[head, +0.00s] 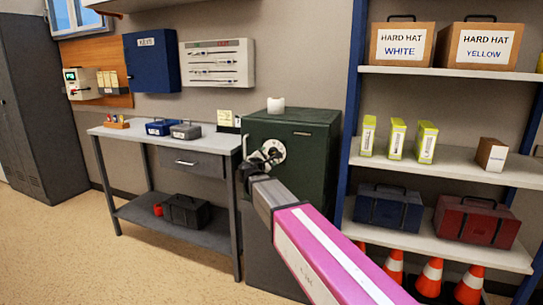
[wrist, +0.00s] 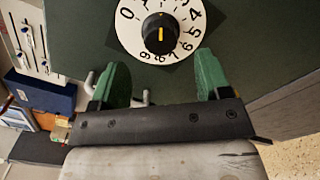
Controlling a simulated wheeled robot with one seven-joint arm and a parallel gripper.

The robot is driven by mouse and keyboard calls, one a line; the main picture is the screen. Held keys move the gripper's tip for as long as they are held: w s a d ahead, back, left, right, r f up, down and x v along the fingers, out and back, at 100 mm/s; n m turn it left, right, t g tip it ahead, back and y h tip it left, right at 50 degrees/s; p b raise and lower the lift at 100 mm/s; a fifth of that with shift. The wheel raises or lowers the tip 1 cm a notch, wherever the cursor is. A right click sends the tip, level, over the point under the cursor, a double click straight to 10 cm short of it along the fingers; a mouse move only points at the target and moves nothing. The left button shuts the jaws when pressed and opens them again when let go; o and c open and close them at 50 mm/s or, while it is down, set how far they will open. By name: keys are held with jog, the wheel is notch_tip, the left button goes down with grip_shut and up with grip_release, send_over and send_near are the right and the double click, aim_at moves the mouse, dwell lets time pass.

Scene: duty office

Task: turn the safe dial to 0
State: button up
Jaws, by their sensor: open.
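The safe (head: 308,145) is a dark green box on a grey stand; its front also fills much of the wrist view (wrist: 80,30). Its dial (head: 279,147) is a white numbered disc with a black knob (wrist: 152,42). A yellow mark on the knob runs up and down in the wrist view; I cannot tell for sure which digit it marks. The 0 is at the disc's upper left there. My gripper (wrist: 163,62) is open, its green fingers spread to both sides below the knob in the picture, with nothing between them. In the head view my gripper (head: 252,170) is at the dial's lower left.
A silvery handle part shows behind the fingers (wrist: 143,98). A white object (head: 276,105) stands on top of the safe. A grey workbench (head: 135,131) is at the left, a blue-framed shelf (head: 440,164) at the right. Orange cones (head: 430,277) stand below the shelf.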

aim_at(272, 154)
jog(key=shift+x, duration=2.6)
jog(key=c, duration=0.9)
